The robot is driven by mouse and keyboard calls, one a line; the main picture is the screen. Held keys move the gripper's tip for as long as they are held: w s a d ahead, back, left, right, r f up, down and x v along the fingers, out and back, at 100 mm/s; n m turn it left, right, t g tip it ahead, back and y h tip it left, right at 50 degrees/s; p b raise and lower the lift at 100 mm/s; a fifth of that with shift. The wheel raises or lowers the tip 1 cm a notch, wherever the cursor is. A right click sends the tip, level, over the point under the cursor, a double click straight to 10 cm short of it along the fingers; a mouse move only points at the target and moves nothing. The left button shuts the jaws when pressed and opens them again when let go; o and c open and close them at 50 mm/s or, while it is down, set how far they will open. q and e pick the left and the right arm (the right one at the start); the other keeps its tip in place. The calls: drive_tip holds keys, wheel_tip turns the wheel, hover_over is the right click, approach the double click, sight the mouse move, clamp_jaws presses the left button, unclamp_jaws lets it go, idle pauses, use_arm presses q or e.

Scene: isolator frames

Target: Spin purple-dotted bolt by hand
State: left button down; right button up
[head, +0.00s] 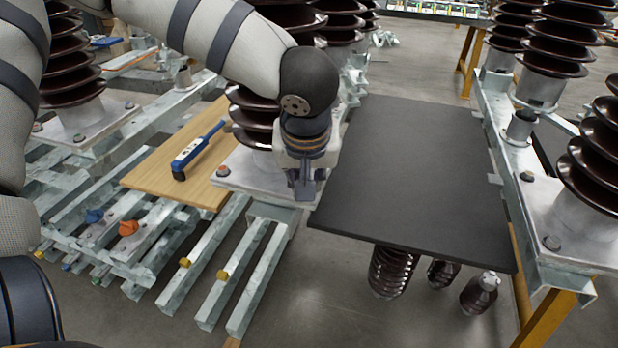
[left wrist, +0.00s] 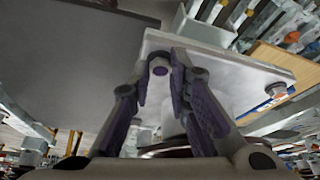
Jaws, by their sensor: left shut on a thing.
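The purple-dotted bolt (left wrist: 160,71) sits at a corner of the grey metal base plate (left wrist: 225,70) under a brown ribbed insulator. Its head with the purple dot shows between my left gripper's fingers (left wrist: 160,62) in the left wrist view. The fingers are closed around the head, one on each side. In the head view my left gripper (head: 305,188) points down at the right corner of the same plate (head: 243,178) and hides the bolt. My right gripper is in neither view.
A dark flat board (head: 420,170) lies right beside the gripper. A blue tool (head: 198,148) lies on a wooden board (head: 150,180) to the left. Another bolt (head: 222,171) stands on the same plate. Ribbed insulators (head: 252,108) rise close behind my wrist.

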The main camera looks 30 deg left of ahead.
use_arm(q)
drive_tip(key=m, duration=0.2)
drive_tip(key=m+h, duration=0.1)
drive_tip(key=m, duration=0.1)
drive_tip(key=shift+s+a+t+h, duration=0.1)
drive_tip(key=shift+a+t+h, duration=0.1)
drive_tip(key=shift+t+h, duration=0.1)
drive_tip(key=shift+a+m+h, duration=0.15)
drive_tip(key=shift+m+h, duration=0.55)
drive_tip(key=shift+m, duration=1.4)
drive_tip(key=c, duration=1.5)
unclamp_jaws()
